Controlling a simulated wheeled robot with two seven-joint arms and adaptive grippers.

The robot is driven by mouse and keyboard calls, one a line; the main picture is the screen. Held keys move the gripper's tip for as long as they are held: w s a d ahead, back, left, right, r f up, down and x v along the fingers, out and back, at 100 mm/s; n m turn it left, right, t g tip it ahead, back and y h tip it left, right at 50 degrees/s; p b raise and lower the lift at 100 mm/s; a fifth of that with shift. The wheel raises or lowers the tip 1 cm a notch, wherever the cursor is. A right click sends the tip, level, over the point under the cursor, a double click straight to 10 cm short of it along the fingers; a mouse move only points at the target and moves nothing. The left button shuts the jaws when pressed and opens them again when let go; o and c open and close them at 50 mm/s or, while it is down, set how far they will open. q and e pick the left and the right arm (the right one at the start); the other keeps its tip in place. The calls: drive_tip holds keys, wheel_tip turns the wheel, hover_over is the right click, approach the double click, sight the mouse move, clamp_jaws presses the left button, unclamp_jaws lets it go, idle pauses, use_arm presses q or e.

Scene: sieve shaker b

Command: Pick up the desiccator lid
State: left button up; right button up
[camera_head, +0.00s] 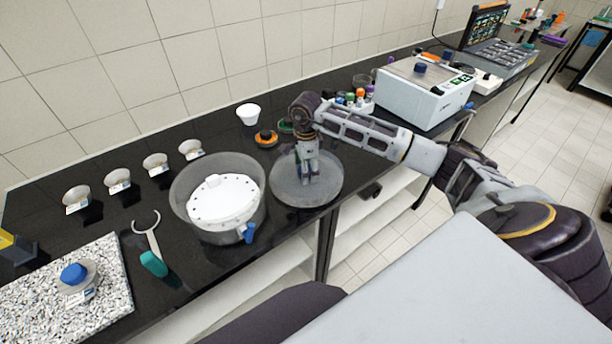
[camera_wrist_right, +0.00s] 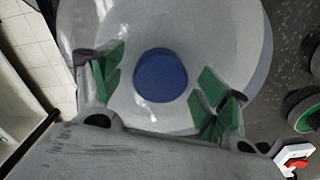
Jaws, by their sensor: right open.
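The desiccator lid (camera_head: 328,187) is a round, translucent grey disc on the black bench, right of the desiccator bowl (camera_head: 177,200). In the right wrist view the lid (camera_wrist_right: 225,45) fills the middle, with its round blue knob (camera_wrist_right: 160,75) at the centre. My right gripper (camera_head: 306,180) points down over the lid and hides the knob in the head view. In the wrist view the open right gripper (camera_wrist_right: 160,88) has its green-padded fingers on either side of the knob, with gaps on both sides. My left gripper is out of view.
The bowl holds a white perforated plate (camera_head: 222,198) and has a blue tap (camera_head: 249,232). Small labelled dishes (camera_head: 117,180) stand behind it. A white cup (camera_head: 248,113) and an orange-and-black ring (camera_head: 265,138) lie behind the lid. A white instrument (camera_head: 420,92) stands to the right.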

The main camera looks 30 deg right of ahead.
drive_tip(key=shift+f, duration=0.15)
idle(0.3)
drive_tip(key=c, duration=1.5)
drive_tip(key=shift+o, duration=0.2)
drive_tip(key=shift+r+b, duration=0.8)
drive_tip(key=shift+r, duration=4.25)
